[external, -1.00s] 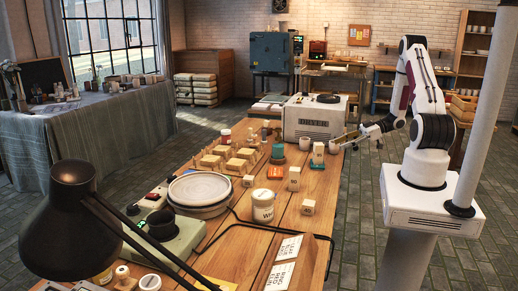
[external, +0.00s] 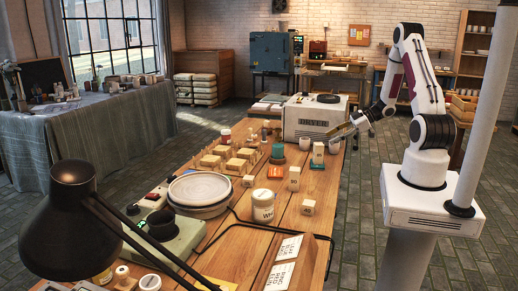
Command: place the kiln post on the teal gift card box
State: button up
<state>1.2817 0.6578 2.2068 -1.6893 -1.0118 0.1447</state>
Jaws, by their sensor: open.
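A pale, upright block that looks like the kiln post (external: 318,149) stands at the far right of the wooden table. Its lower end meets a small teal piece, likely the teal gift card box (external: 317,163). It appears to rest on this piece, but contact is too small to confirm. My gripper (external: 336,132) is open, above and slightly right of the block, with a visible gap. No object is visible between its fingers. Another teal item (external: 277,152) stands to the left.
A white cup (external: 334,147) stands just below my gripper. A white dryer box (external: 312,120) is behind. Small marked cubes (external: 294,178) and a lidded white jar (external: 263,205) are nearer. A pegged board with tan blocks (external: 228,158) is left. The right table edge is clear.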

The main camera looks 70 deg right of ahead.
jog(key=w+d+r+g+h, duration=0.2)
jog(key=w+r+h, duration=0.3)
jog(key=w+r, duration=0.4)
jog(key=s+a+r+m+h, duration=0.25)
jog(key=a+r, duration=0.45)
jog(key=r, duration=0.4)
jog(key=s+a+g+y, duration=0.1)
jog(key=s+a, duration=0.4)
jog(key=a, duration=0.4)
jog(key=s+a+r+m+g+y, duration=0.1)
jog(key=s+a+y, duration=0.1)
jog(key=s+a, duration=0.4)
jog(key=s+a+r+m+g+y, duration=0.1)
jog(key=s+a, duration=0.5)
jog(key=a, duration=0.7)
jog(key=shift+s+a+r+g+y, duration=0.2)
jog(key=shift+r+g+y, duration=0.1)
jog(key=shift+y, duration=0.15)
